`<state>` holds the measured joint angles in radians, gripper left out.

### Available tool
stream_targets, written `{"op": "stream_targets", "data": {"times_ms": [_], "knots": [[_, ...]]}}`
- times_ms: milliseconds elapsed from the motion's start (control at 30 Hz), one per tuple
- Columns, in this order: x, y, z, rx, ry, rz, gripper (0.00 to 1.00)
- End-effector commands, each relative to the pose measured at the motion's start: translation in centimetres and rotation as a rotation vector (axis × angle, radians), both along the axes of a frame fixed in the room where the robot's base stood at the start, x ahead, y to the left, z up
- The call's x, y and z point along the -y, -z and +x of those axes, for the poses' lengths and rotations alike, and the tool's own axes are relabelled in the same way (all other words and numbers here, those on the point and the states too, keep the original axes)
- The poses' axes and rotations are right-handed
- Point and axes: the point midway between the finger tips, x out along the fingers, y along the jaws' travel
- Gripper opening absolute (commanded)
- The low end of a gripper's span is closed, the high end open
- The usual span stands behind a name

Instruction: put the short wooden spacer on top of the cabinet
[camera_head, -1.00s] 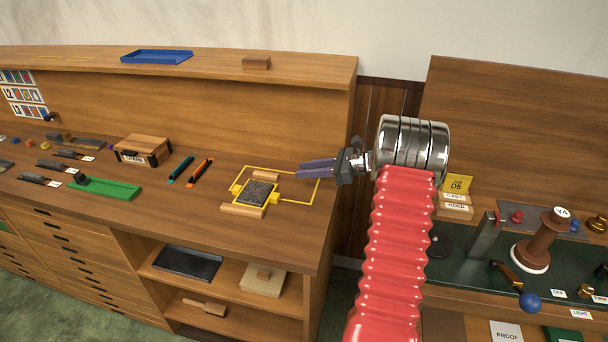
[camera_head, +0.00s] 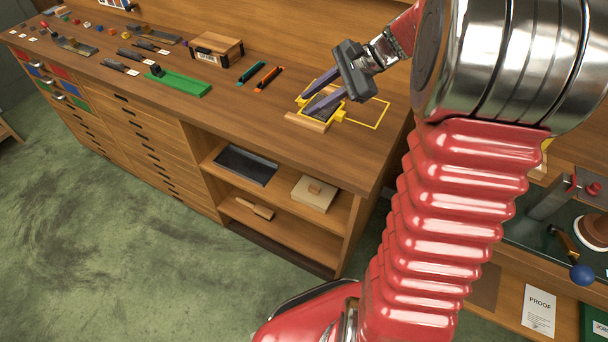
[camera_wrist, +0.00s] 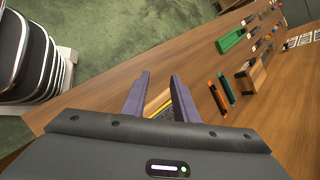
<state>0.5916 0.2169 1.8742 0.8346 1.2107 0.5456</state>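A short wooden bar (camera_head: 309,122) lies on the worktop of the wooden cabinet (camera_head: 345,160), along the near side of a dark type block (camera_head: 322,106) in a yellow frame. I cannot tell which piece is the spacer. My gripper (camera_head: 304,104) has its two purple fingers apart over the type block and bar. In the wrist view my gripper (camera_wrist: 160,77) is open, with part of the yellow frame and type block between the fingers. Nothing is visibly held.
An orange stick (camera_head: 268,77), a teal stick (camera_head: 250,72), a green tray (camera_head: 178,84) and a wooden box (camera_head: 215,48) stand left of the frame. A wooden mallet-like piece (camera_head: 254,208) and dark tray (camera_head: 245,166) lie on the shelves. The front worktop strip is clear.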

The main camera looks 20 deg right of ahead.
Motion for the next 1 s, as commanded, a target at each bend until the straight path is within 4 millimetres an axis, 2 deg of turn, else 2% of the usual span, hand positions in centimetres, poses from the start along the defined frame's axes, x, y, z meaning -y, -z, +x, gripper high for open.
{"op": "stream_targets", "data": {"times_ms": [33,100,400,700,1000], "knots": [[-1.3,-0.6,-0.8,0.013,-0.045,-0.043,0.27],[-2.8,-1.0,-1.9,0.030,-0.105,-0.102,0.27],[-7.8,-2.4,-7.3,0.117,-0.368,-0.357,0.27],[-11.0,-3.2,-12.8,0.224,-0.632,-0.607,0.27],[-12.6,-3.4,-17.8,0.348,-0.892,-0.854,0.27]]}}
